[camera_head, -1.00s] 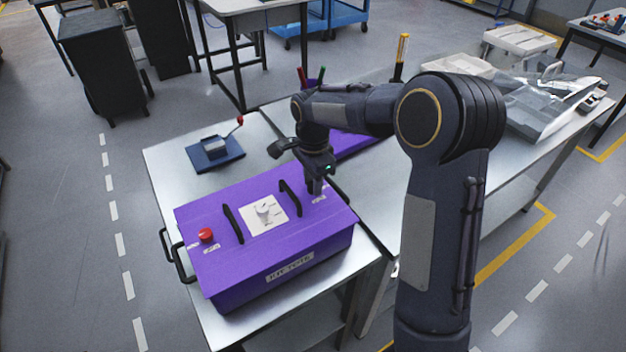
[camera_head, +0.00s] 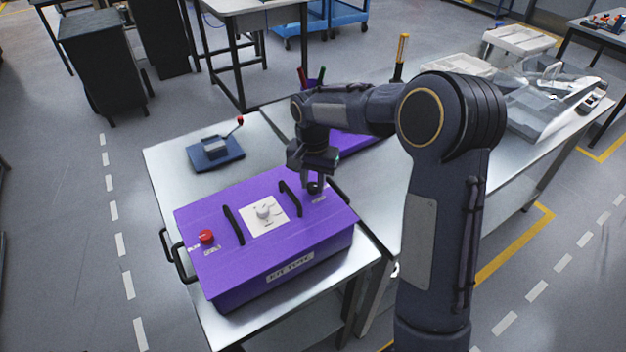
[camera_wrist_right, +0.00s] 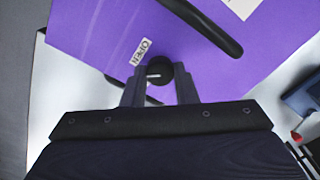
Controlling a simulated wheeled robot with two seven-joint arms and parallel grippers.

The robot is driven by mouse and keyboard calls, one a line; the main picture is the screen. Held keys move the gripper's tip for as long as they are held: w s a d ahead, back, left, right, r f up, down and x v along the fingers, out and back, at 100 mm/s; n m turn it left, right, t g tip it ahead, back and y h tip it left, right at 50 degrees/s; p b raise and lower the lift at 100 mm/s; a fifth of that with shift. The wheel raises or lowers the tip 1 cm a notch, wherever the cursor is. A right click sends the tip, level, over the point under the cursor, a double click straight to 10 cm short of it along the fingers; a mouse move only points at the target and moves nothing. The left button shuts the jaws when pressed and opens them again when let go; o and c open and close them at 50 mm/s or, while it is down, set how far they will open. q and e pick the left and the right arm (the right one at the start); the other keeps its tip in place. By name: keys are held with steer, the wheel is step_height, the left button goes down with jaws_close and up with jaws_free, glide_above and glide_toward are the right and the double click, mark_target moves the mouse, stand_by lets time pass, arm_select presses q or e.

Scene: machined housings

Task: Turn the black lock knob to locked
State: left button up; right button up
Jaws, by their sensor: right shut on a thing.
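The purple housing (camera_head: 235,270) stands on the steel table. The black lock knob (camera_head: 315,188) sits at the right end of its top; in the right wrist view the knob (camera_wrist_right: 159,70) is round with a pale mark. A white label (camera_wrist_right: 141,52) reading "OPEN" lies beside it. My right gripper (camera_head: 313,184) reaches down from above. In the wrist view its fingers (camera_wrist_right: 159,84) stand on either side of the knob, and it is shut on it. The fingers hide part of the knob's sides. My left gripper is in neither view.
Two black handles (camera_head: 234,224) (camera_head: 290,199) flank a white dial plate (camera_head: 276,225) on the housing. A red button (camera_head: 207,236) is at its left end. A dark blue lever block (camera_head: 215,153) lies behind.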

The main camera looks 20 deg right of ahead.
mark_target(313, 185)
steer(key=n, duration=0.5)
steer(key=shift+n, duration=2.5)
steer(key=o, duration=1)
step_height(313, 185, up, 7)
steer(key=shift+f, duration=0.1)
steer(key=shift+r, duration=0.55)
